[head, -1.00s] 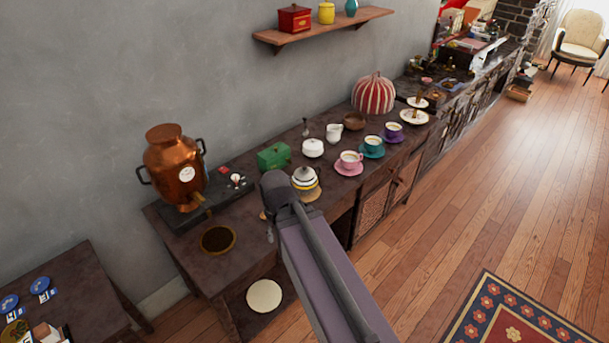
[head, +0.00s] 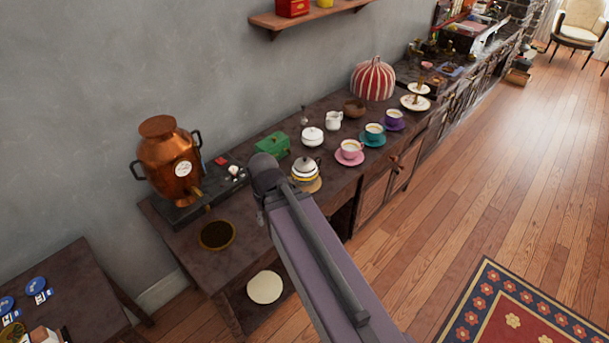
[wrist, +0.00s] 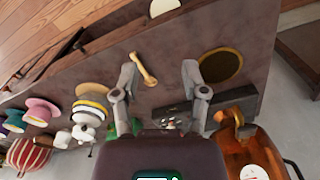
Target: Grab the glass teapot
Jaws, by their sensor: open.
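A small round teapot (head: 305,172) with a pale shiny top and a yellowish band stands on a round wooden mat, just right of my arm's end in the head view. I cannot tell for sure that it is glass. In the wrist view the teapot (wrist: 90,104) is left of my gripper (wrist: 160,72). My gripper is open and empty above the dark counter, its fingers apart from the teapot. A small wooden utensil (wrist: 144,68) lies below, between the fingers in the picture. In the head view my arm hides the fingers.
A copper urn (head: 170,160) stands at the counter's left end, with a dark round mat (head: 217,235) before it. A green box (head: 273,145), white sugar bowl (head: 312,137) and pink cup (head: 351,149) surround the teapot. A wall shelf (head: 320,16) hangs above.

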